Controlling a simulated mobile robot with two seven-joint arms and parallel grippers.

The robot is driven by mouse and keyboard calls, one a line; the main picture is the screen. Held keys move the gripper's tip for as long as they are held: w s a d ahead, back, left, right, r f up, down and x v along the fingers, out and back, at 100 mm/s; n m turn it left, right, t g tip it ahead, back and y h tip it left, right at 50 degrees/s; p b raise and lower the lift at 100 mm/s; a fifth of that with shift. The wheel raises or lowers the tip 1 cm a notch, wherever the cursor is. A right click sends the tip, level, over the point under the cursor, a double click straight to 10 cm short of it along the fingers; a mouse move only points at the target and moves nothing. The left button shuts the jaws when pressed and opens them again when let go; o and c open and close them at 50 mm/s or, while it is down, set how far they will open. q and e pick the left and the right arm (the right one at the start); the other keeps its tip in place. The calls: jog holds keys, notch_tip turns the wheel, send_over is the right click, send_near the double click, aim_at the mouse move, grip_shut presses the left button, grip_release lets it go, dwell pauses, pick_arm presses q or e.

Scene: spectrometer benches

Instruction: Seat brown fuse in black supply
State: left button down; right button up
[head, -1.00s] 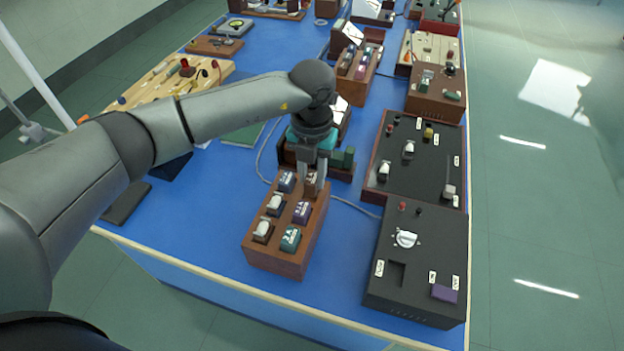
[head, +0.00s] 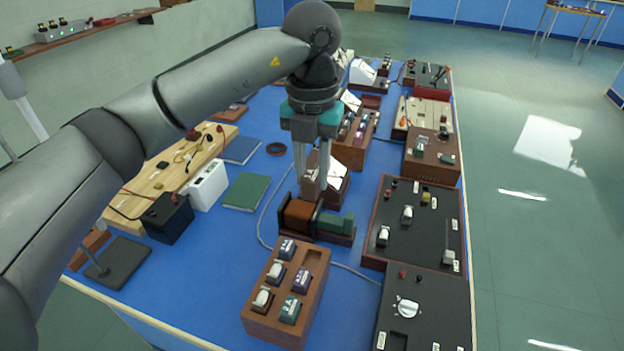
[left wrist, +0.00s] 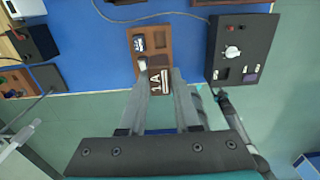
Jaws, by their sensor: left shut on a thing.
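My left gripper (head: 312,182) is shut on the brown fuse (head: 310,172) and holds it up in the air. In the left wrist view the fuse (left wrist: 159,82) shows a white "1A" label between the fingers. The black supply (head: 440,318) stands at the near right of the bench, cut off by the lower edge. It has a white knob and red and dark terminals on top. The supply also shows in the left wrist view (left wrist: 255,35). A teal and dark part, perhaps my right gripper (left wrist: 205,92), is mostly hidden behind a left finger there.
A wooden fuse rack (head: 285,325) left of the supply holds several fuses and has an empty far-right pocket. A brown and green device (head: 298,213) stands behind it. A black panel (head: 425,215) lies beyond the supply. A cable crosses the blue top.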

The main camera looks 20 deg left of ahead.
pick_arm(q)
jog(key=shift+r+p, duration=0.7)
jog(key=shift+r, duration=0.45)
